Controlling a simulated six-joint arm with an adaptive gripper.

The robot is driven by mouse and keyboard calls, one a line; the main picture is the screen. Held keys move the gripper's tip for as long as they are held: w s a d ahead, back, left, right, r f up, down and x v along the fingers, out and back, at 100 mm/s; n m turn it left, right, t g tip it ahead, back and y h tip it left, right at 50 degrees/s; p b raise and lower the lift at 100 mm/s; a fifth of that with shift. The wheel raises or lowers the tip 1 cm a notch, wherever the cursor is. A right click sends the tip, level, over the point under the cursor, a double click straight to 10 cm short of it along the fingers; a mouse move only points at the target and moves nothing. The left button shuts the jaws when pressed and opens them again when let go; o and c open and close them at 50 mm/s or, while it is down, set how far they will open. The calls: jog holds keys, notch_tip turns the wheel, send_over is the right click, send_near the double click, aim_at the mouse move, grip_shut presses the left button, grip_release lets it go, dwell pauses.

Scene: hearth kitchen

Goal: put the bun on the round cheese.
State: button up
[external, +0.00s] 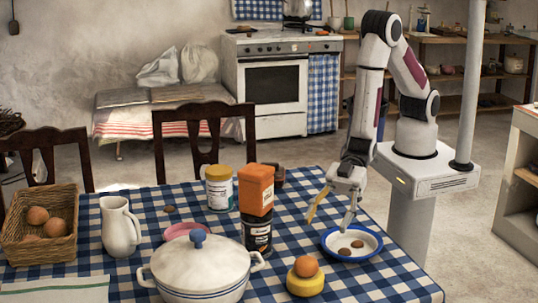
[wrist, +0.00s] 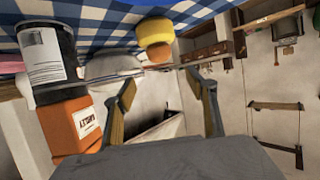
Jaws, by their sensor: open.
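The bun (external: 306,266), a round orange-brown ball, sits on top of the yellow round cheese (external: 305,284) near the table's front edge. In the wrist view, which is upside down, the bun (wrist: 159,53) shows against the cheese (wrist: 155,30). My gripper (external: 333,212) is open and empty above the table, behind and to the right of the bun, apart from it. Its two spread fingers also show in the wrist view (wrist: 167,95), with nothing between them.
A blue-rimmed plate (external: 330,243) with small brown pieces lies below my gripper. A lidded white pot (external: 200,268) stands left of the cheese. An orange box (external: 254,190) on a black jar (external: 257,234) stands behind. A basket (external: 62,243), pitcher (external: 120,226) and white canister (external: 219,190) stand further left.

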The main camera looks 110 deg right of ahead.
jog(key=s+d+r+m+h, duration=0.1)
jog(key=d+r+m+h, duration=0.15)
jog(key=d+r, duration=0.7)
jog(key=d+r+m+h, duration=0.2)
jog(key=d+r+h, duration=0.3)
jog(key=d, duration=0.7)
jog(key=s+d+r+m+g, duration=0.1)
jog(key=s+d, duration=0.3)
jog(key=s, duration=0.4)
jog(key=s+d+r+m+g+h, duration=0.1)
jog(key=s+d+r+m, duration=0.1)
jog(key=s+d, duration=0.3)
jog(key=s+d+r+m+g+h, duration=0.1)
jog(key=s+d+r, duration=0.3)
jog(key=s, duration=0.8)
jog(key=shift+s+d+g, duration=0.15)
jog(key=shift+d+g, duration=0.35)
jog(key=shift+d, duration=0.05)
jog(key=shift+r+m, duration=0.1)
jog(key=shift+m, duration=0.15)
